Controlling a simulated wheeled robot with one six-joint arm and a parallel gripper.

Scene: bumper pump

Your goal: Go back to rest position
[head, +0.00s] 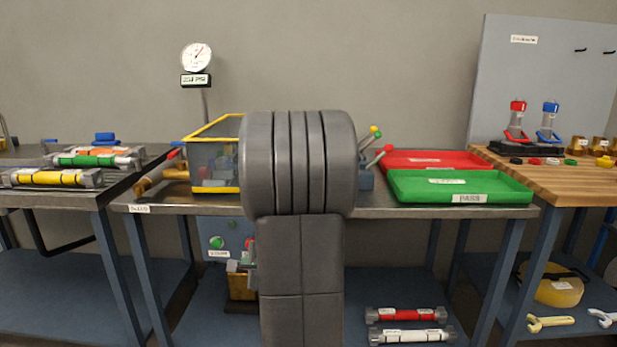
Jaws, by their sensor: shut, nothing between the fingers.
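My own grey arm fills the middle of the head view, a thick ribbed joint above an upright link. It stands in front of the centre bench (375,207). My gripper is not visible; I cannot see its fingers or what they are near. The arm hides the middle of the bench, part of the yellow-edged clear guard box (213,165) and part of the shelf below.
Behind the arm's right side are levers with coloured knobs (376,131), a green tray (455,185) and a red tray (436,155). A gauge (197,58) stands at left. Cylinders lie on the left bench (50,178). A wooden bench (556,180) stands at right.

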